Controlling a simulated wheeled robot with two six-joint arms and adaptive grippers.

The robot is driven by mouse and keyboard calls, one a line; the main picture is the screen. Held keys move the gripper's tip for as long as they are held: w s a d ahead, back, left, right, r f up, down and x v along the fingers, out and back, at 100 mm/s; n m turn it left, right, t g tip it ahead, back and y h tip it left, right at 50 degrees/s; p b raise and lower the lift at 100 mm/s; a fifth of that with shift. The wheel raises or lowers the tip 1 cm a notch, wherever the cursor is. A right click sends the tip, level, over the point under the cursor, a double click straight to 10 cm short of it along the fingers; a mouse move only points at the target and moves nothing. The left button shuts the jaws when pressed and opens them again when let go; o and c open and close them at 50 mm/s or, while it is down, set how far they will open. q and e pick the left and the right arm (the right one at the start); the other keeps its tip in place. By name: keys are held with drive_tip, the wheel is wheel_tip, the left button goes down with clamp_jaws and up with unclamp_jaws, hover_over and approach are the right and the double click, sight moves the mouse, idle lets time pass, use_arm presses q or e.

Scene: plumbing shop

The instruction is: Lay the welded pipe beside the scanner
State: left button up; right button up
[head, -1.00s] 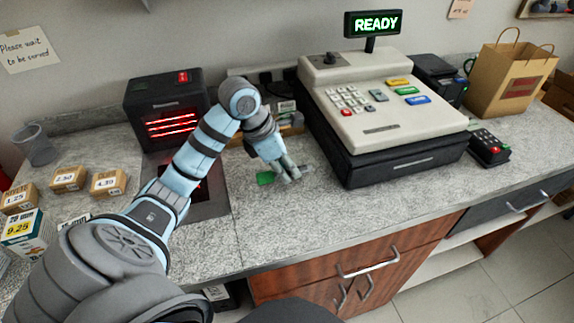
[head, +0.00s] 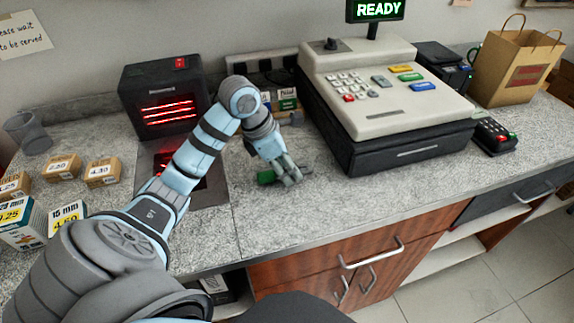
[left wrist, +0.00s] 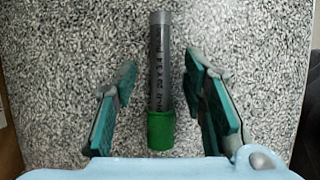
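The welded pipe (left wrist: 160,75) is a grey printed tube with a green end piece (left wrist: 161,130). In the left wrist view it lies on the counter between the teal pads of my open left gripper (left wrist: 166,100), with gaps on both sides. In the head view my left gripper (head: 290,179) is low over the counter, and the green end (head: 267,177) shows left of the fingers; they partly hide the pipe. The scanner (head: 163,103) is a black box with glowing red lines and a dark plate (head: 212,190) in front, left of the pipe. My right gripper is not in view.
The cash register (head: 390,115) stands right of my left gripper. Small price-marked boxes (head: 62,167) and a mesh cup (head: 28,133) are at the left. The counter (head: 300,220) is clear in front of the gripper, up to its front edge.

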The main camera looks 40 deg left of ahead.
use_arm(q)
drive_tip(key=v, duration=1.2)
